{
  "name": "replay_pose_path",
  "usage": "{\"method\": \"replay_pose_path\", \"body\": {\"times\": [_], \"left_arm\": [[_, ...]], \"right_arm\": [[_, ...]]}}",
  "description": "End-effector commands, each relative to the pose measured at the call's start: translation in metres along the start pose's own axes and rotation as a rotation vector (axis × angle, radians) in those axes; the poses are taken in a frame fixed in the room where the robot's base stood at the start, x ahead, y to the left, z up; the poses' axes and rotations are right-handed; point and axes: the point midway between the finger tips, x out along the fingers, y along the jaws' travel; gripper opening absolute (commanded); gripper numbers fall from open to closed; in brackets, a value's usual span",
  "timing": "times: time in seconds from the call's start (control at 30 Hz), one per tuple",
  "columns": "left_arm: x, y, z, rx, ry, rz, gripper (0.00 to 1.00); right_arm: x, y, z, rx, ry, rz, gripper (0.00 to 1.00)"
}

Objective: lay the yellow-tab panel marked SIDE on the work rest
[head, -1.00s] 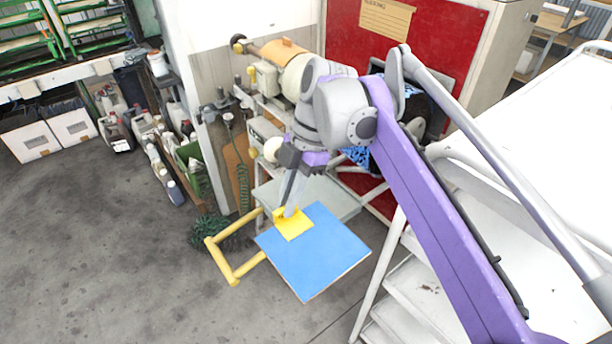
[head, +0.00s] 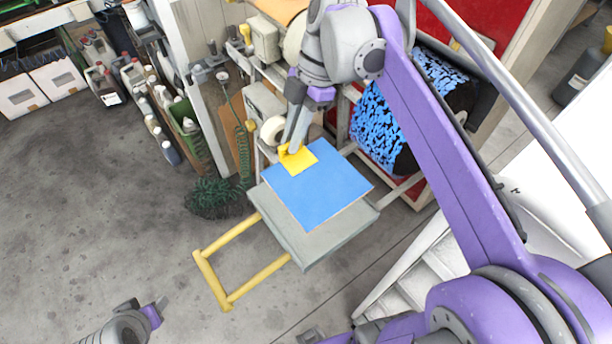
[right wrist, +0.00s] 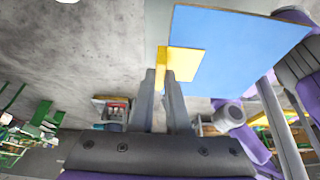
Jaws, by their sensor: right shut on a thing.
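The blue panel (head: 322,188) has a yellow tab (head: 298,160) at its upper left corner; no SIDE marking is readable. My right gripper (head: 291,148) is shut on the tab. The right wrist view also shows the blue panel (right wrist: 235,50) and the yellow tab (right wrist: 184,62) at the fingertips (right wrist: 163,80). The work rest appears to be the grey plate (head: 310,250) with a yellow rail. The panel overlaps much of this plate; I cannot tell whether it touches it. My left gripper (head: 158,308) is at the lower left, its jaws unclear.
The yellow rail (head: 213,280) sticks out toward the lower left. A blue-and-black brush drum (head: 385,125) is behind the plate, to the right. A dark green bristly brush (head: 212,198) is on the floor. White steps (head: 415,270) stand at right.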

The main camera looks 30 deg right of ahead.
Motion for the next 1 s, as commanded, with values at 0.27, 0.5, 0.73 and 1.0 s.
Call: {"method": "replay_pose_path", "body": {"times": [0.27,0.5,0.73,1.0], "left_arm": [[0.003,0.000,0.004,0.000,-0.004,0.000,0.50],[0.005,0.000,0.006,0.000,-0.006,0.000,0.50],[0.005,0.000,0.007,0.000,-0.006,0.000,0.50],[0.006,0.000,0.008,0.000,-0.007,0.000,0.50]], "right_arm": [[0.040,0.000,0.016,0.000,0.000,-0.001,0.00],[0.069,0.000,0.029,0.000,0.000,0.000,0.00],[0.079,0.000,0.033,0.000,0.000,0.000,0.00],[0.081,0.000,0.033,0.000,0.000,0.000,0.19]]}}
